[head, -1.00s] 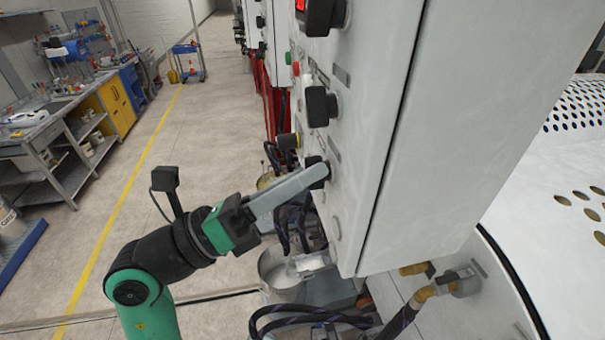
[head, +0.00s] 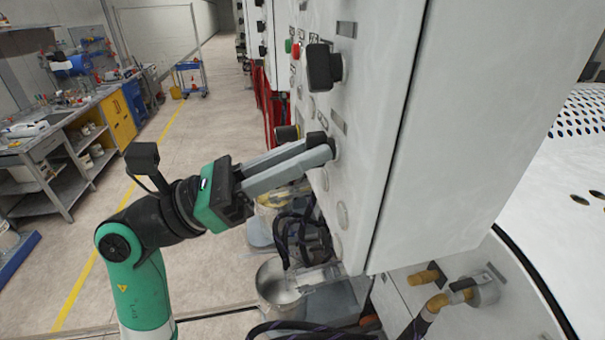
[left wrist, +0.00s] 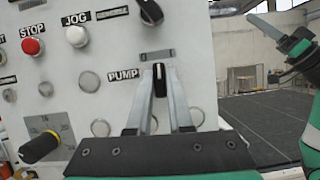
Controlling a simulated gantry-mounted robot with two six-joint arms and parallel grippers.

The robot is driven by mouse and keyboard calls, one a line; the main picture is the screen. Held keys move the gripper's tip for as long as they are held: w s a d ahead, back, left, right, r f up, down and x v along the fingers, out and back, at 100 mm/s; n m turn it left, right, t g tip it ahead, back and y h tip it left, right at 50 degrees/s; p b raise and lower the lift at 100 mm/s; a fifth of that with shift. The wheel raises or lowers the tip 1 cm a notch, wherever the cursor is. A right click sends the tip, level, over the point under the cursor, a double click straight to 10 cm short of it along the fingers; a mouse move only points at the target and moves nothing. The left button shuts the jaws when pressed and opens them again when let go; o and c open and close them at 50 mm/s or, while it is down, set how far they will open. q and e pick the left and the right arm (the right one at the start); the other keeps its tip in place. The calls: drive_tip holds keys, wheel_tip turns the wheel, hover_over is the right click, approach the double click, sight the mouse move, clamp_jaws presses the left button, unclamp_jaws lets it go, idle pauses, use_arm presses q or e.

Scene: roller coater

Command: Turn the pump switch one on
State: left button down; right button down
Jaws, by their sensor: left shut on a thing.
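The pump switch is a small black knob on the white control cabinet (head: 390,190), beside a PUMP label (left wrist: 123,74). In the left wrist view the knob (left wrist: 158,78) stands upright between the two grey fingers of my left gripper (left wrist: 159,100). In the head view my left gripper (head: 318,150) reaches from the left, its fingertips around the knob (head: 316,138). It is shut on the knob, partly hiding it. My right gripper (left wrist: 268,28) shows at the upper right of the left wrist view; its finger gap cannot be made out.
A larger black knob (head: 322,68) sits above the pump switch. Red STOP (left wrist: 32,46) and white JOG (left wrist: 76,36) buttons are to the left in the wrist view.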

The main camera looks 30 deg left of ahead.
use_arm(q)
drive_tip(key=shift+w+a+m+g+h+b, duration=0.1)
drive_tip(key=shift+m+g+h+b, duration=0.6)
drive_tip(key=shift+m, duration=1.15)
drive_tip(key=shift+m+g+h+b, duration=0.2)
drive_tip(key=shift+m+g+b, duration=0.85)
drive_tip(key=shift+m, duration=1.1)
drive_tip(key=c, duration=0.8)
unclamp_jaws()
drive_tip(key=b+v, duration=0.3)
drive_tip(key=v, duration=0.8)
drive_tip(key=shift+a, duration=0.3)
